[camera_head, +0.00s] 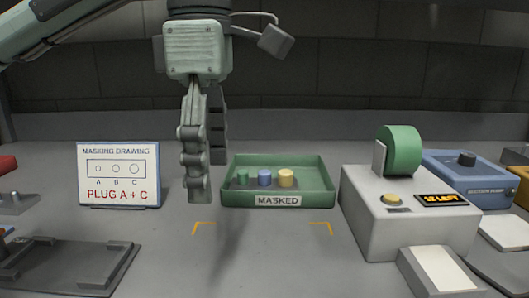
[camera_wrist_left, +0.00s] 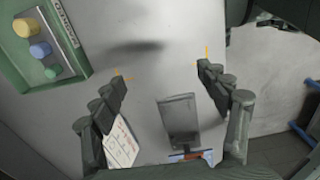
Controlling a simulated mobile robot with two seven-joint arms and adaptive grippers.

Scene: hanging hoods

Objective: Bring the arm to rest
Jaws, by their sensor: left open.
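My left gripper (camera_head: 204,150) hangs pointing down over the bench, just left of the green tray, above the orange corner marks. In the left wrist view its fingers (camera_wrist_left: 163,80) are spread apart with nothing between them. The arm comes in from the upper left. My right gripper is in neither view.
A green tray (camera_head: 278,200) labelled MASKED holds green, blue and yellow plugs. A drawing sign (camera_head: 119,174) stands at left, near a dark plate (camera_head: 75,267). A grey tape dispenser (camera_head: 410,215) with a green roll and a blue box (camera_head: 468,180) stand at right. The bench between the corner marks is bare.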

